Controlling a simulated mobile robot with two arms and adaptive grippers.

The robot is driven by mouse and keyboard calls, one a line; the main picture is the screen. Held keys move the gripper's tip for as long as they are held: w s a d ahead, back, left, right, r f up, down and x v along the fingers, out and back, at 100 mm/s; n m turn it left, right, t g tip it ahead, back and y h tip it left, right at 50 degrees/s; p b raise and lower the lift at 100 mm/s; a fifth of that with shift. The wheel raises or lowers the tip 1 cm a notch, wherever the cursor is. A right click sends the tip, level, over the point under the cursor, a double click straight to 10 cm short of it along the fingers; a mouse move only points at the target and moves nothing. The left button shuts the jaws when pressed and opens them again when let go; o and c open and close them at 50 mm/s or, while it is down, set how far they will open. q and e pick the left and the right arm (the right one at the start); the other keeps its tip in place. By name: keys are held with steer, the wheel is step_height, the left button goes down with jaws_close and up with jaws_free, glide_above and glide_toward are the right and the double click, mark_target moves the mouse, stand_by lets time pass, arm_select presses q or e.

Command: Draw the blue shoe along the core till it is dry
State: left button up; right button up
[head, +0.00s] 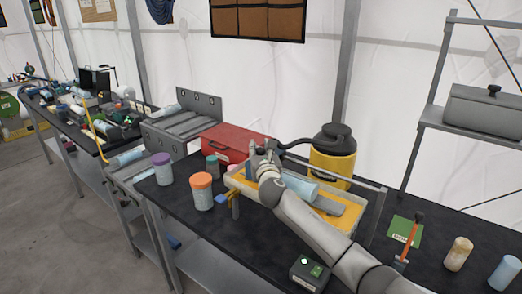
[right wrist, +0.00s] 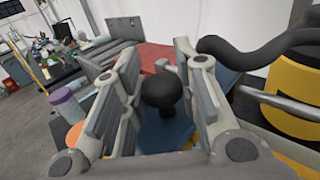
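The blue shoe (right wrist: 165,138), a blue piece topped by a black round knob (right wrist: 160,93), shows between the fingers of my right gripper (right wrist: 160,75) in the right wrist view. The fingers stand apart on either side of the knob, with gaps visible. In the head view my right gripper (head: 266,160) is over the yellow tray (head: 341,224) and hides most of the shoe. A pale blue cylinder (head: 301,188), likely the core, lies in the tray, partly behind my right arm. My left gripper is not in view.
A yellow canister (head: 335,160) with a black hose stands behind the tray, beside a red box (head: 228,143). Orange-lidded (head: 202,194) and purple-lidded (head: 161,170) jars stand left. A dark device (head: 309,273) sits in front. A green card (head: 404,231) lies right.

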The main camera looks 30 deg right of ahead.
steer(key=shift+o, duration=1.1)
steer(key=shift+s+d, duration=0.1)
steer(key=shift+s, duration=0.05)
steer(key=shift+o, duration=1)
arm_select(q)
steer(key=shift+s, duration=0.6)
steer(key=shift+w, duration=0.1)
arm_select(e)
steer(key=shift+w, duration=0.2)
steer(key=shift+s, duration=0.1)
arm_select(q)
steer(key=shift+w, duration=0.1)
arm_select(e)
steer(key=v, duration=1.2)
steer(key=shift+f, duration=0.15)
